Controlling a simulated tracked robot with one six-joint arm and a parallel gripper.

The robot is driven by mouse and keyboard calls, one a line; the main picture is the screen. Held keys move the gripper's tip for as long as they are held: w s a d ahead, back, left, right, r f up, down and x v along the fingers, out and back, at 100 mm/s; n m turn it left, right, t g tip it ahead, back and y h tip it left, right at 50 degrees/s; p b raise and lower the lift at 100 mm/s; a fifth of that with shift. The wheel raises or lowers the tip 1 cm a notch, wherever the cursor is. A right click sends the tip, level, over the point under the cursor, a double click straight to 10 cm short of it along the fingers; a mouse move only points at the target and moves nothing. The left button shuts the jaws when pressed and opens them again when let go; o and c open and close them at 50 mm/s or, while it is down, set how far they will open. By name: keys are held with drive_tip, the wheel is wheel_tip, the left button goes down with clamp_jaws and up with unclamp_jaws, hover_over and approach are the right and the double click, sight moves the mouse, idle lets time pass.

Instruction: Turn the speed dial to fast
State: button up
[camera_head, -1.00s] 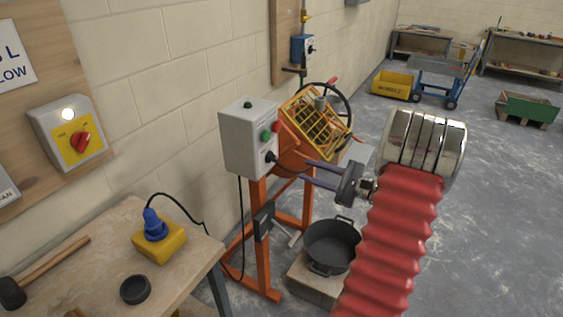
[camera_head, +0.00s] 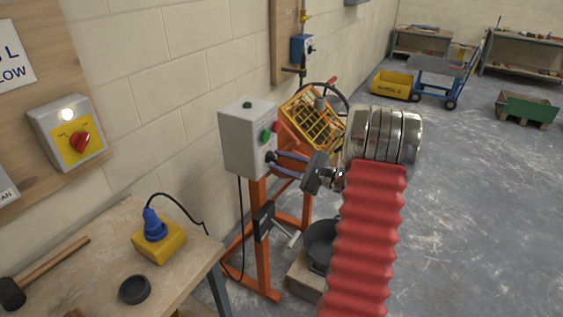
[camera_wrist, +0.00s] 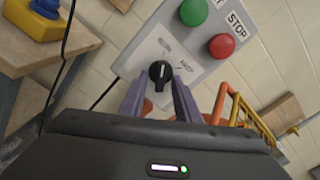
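The speed dial (camera_wrist: 160,73) is a small black knob with a pale mark on the lower part of a grey control box (camera_head: 243,145); in the wrist view it sits on a pale label whose words I cannot read clearly. My gripper (camera_wrist: 159,84) is open, its two purple fingers reaching toward the dial with one tip to each side of it. In the head view my gripper (camera_head: 276,163) meets the box's face at the dial. I cannot tell whether the fingertips touch the dial.
A green button (camera_wrist: 194,11) and a red STOP button (camera_wrist: 221,46) are above the dial. An orange mixer with a yellow grid guard (camera_head: 318,117) stands just right of the box. A dark tub (camera_head: 320,243) is below. A workbench (camera_head: 100,262) is at left.

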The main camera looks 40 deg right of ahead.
drive_tip(key=shift+c, duration=0.6)
clamp_jaws()
drive_tip(key=shift+d, duration=0.1)
drive_tip(key=shift+m, duration=1.5)
drive_tip(key=m, duration=0.4)
drive_tip(key=shift+s+a, duration=0.1)
drive_tip(key=shift+a, duration=0.15)
drive_tip(key=m, duration=0.7)
drive_tip(key=shift+r, duration=0.1)
